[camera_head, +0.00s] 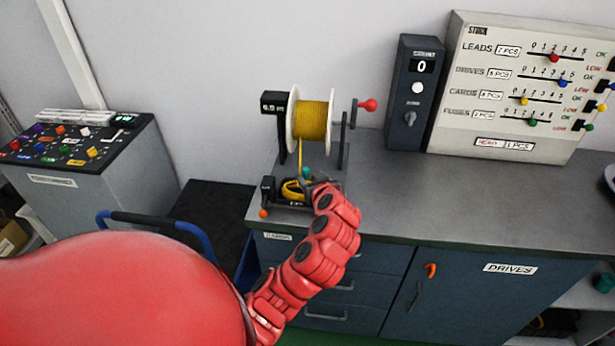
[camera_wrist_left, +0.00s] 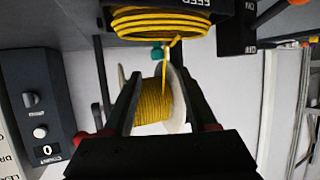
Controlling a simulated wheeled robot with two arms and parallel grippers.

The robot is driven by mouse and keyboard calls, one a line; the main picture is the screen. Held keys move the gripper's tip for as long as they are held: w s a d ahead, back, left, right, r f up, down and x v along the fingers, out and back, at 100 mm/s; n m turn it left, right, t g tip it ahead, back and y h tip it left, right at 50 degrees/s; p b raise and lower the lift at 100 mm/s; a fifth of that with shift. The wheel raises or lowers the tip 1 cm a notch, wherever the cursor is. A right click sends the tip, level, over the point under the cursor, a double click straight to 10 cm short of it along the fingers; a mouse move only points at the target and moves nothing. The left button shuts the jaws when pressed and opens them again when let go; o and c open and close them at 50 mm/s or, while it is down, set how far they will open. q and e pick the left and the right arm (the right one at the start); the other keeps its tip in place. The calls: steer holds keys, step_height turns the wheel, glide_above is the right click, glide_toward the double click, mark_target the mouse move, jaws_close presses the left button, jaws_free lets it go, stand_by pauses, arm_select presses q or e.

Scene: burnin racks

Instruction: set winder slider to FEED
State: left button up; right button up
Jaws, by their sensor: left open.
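The winder stands on the grey bench against the wall, with a spool of yellow cord (camera_head: 312,121) on its upright. Its low black base (camera_head: 285,203) holds a yellow coil (camera_head: 293,189). A teal knob (camera_head: 306,171) sits behind the coil, and an orange knob (camera_head: 263,213) is at the front left. I cannot tell which knob is the slider. My left gripper (camera_head: 313,187) is over the base's right side. In the left wrist view, the gripper (camera_wrist_left: 160,78) is open, the teal knob (camera_wrist_left: 157,53) is just beyond its fingertips, and an inverted FEED label shows on the black block (camera_wrist_left: 190,4).
A red crank knob (camera_head: 368,105) sticks out right of the spool. A black counter box (camera_head: 413,92) and a slider panel (camera_head: 500,128) stand farther right. A button console (camera_head: 70,140) is at the left. The bench's middle (camera_head: 460,195) is clear.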

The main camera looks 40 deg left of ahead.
arm_select(q)
steer(key=p+v, duration=0.2)
steer(key=v, duration=0.8)
steer(key=shift+p, duration=0.35)
